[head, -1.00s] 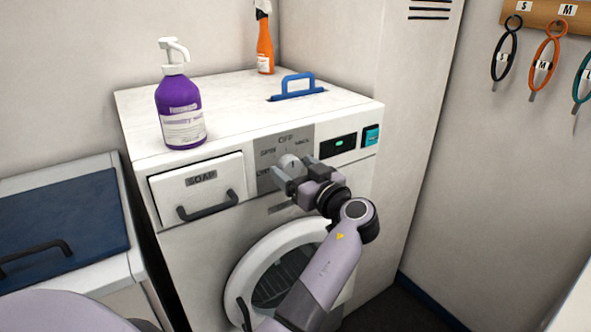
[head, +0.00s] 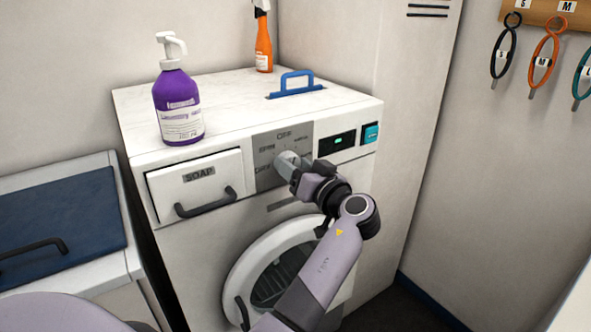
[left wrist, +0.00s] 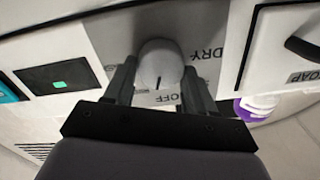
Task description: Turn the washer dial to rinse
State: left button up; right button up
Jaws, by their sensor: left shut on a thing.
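The washer dial (left wrist: 160,62) is a pale round knob with a dark pointer line, on a grey panel (head: 266,176) on the washer's front. In the left wrist view its line points towards the OFF label (left wrist: 168,97). A DRY label (left wrist: 208,54) shows to its right there. My left gripper (left wrist: 158,85) is shut on the dial, one finger on each side. The rinse label is not readable in either view. My right gripper is not in view.
A soap drawer (head: 198,180) with a dark handle is left of the panel. A small display (head: 337,145) and teal button (head: 371,134) are to its right. A purple pump bottle (head: 178,105) and blue handle (head: 293,85) are on top. The round door (head: 250,265) is below.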

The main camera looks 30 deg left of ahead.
pick_arm(q)
jog(key=m, duration=0.4)
jog(key=shift+m+p, duration=0.3)
jog(key=shift+m, duration=0.1)
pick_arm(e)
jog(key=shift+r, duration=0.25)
pick_arm(q)
jog(key=shift+w, duration=0.1)
jog(key=o, duration=1)
jog(key=shift+d+f, duration=0.1)
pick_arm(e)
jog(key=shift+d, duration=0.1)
